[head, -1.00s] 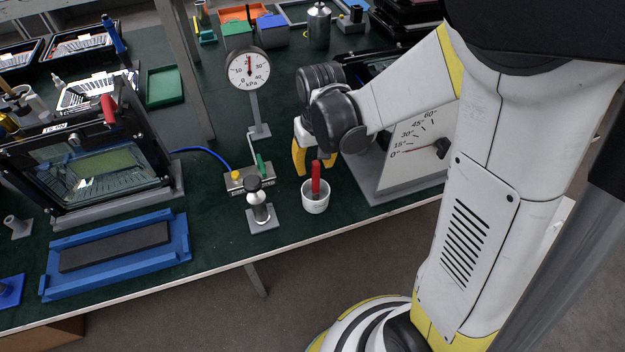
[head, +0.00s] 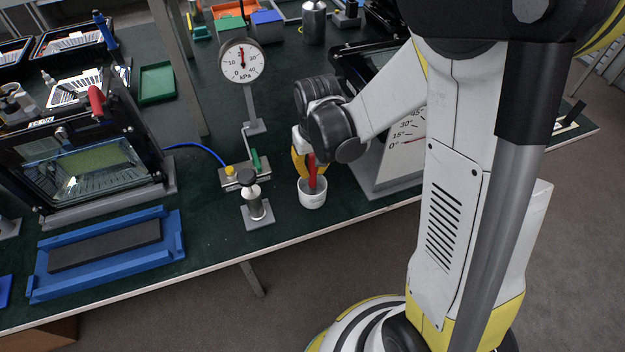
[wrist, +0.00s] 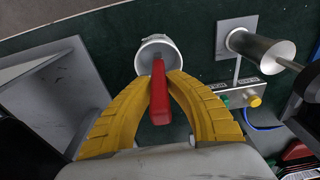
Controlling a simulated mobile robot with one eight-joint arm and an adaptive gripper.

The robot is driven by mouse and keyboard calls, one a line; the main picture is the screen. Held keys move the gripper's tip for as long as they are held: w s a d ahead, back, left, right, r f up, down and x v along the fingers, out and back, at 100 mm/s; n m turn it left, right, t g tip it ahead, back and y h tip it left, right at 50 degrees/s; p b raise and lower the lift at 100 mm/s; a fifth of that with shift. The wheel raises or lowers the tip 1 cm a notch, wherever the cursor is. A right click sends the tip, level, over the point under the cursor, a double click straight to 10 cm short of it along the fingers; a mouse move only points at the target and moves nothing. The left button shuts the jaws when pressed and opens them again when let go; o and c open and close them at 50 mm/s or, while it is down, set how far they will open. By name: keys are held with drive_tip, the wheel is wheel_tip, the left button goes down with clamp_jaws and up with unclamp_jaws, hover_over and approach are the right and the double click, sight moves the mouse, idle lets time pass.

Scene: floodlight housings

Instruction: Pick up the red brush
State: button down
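The red brush (head: 312,174) stands in a small white cup (head: 312,200) near the front edge of the green table, its handle leaning slightly. In the wrist view, its red handle (wrist: 159,98) points toward my wrist, and its lower end is inside the cup (wrist: 157,46). My gripper (head: 309,168) is around the handle, just above the cup. In the wrist view, the curved yellow fingers of my gripper (wrist: 162,76) converge on both sides of the handle and appear closed on it. The bristles are hidden in the cup.
A metal plunger on a square base (head: 256,209) and a valve block (head: 243,174) stand left of the cup. A pressure gauge (head: 242,61) rises behind. An angled panel with a degree scale (head: 400,160) is close on the right. A blue tray (head: 172,256) lies farther left.

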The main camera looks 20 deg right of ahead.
wheel_tip(320, 180, up, 10)
drive_tip(key=p, duration=0.4)
idle(1.6)
